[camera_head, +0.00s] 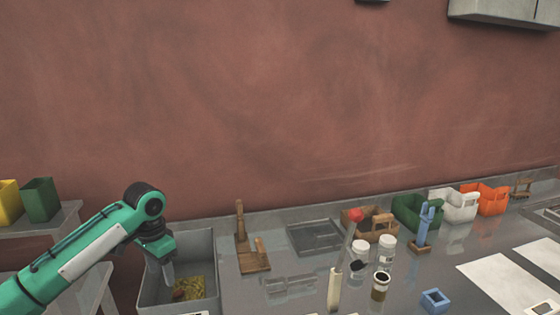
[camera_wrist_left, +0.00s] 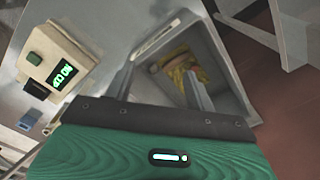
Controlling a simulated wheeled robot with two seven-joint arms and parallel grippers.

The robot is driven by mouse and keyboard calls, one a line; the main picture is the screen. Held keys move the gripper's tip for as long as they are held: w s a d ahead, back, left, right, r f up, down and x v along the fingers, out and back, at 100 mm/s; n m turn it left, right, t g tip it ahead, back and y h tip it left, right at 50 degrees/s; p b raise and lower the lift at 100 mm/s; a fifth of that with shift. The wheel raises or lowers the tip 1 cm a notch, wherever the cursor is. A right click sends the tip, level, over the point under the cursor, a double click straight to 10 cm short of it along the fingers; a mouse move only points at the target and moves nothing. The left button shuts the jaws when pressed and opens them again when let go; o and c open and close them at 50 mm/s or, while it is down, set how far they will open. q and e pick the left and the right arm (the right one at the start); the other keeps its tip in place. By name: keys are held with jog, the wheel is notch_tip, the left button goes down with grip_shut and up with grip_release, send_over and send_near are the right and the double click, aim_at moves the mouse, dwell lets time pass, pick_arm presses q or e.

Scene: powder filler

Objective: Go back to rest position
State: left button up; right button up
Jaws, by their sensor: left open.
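My left gripper (camera_head: 170,272) comes in from the left on a green arm and points down over a grey bin (camera_head: 208,247). Yellowish material (camera_head: 196,287) lies in the bin. In the left wrist view, the two fingers of my left gripper (camera_wrist_left: 160,85) stand apart with nothing between them. The grey bin (camera_wrist_left: 222,60) lies beyond the fingers, with the yellowish material (camera_wrist_left: 182,70) and a brownish piece inside. My right gripper is not in view.
A scale with a green display (camera_wrist_left: 62,75) stands left in the wrist view. On the counter are a wooden stand (camera_head: 252,258), a flat grey tray (camera_head: 315,236), jars (camera_head: 386,250), a brown-filled jar (camera_head: 380,285), a blue holder (camera_head: 435,300) and coloured boxes (camera_head: 492,198). Green and yellow bins (camera_head: 40,200) stand left.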

pick_arm(q)
jog(key=s+d+f+h, duration=0.1)
jog(key=s+d+f, duration=0.4)
jog(key=s+f, duration=0.1)
jog(key=s+d+f+t, duration=0.1)
jog(key=s+d+f, duration=0.3)
jog(key=s+f, duration=0.2)
jog(key=s+d+f+t+h, duration=0.1)
jog(key=s+d+f, duration=0.4)
jog(key=s+f, duration=0.1)
jog(key=shift+d+f+m+h, duration=0.15)
jog(key=shift+f+m, duration=0.05)
jog(key=shift+f, duration=0.25)
jog(key=shift+d+f+m+h, duration=0.15)
jog(key=shift+f+m, duration=0.05)
jog(key=shift+f, duration=0.25)
jog(key=s+a+f+n+t+y, duration=0.1)
jog(key=s+a+n, duration=0.25)
jog(key=s, duration=0.65)
jog(key=s+a+f+n+t+y, duration=0.15)
jog(key=s+a, duration=0.35)
jog(key=s, duration=0.5)
notch_tip(320, 180, down, 32)
jog(key=g, duration=0.2)
jog(key=s+a+f+g+b, duration=0.1)
jog(key=s+a+f, duration=0.2)
jog(key=s+f, duration=1.6)
jog(key=shift+s+f, duration=0.4)
jog(key=shift+s, duration=0.05)
jog(key=shift+g, duration=0.25)
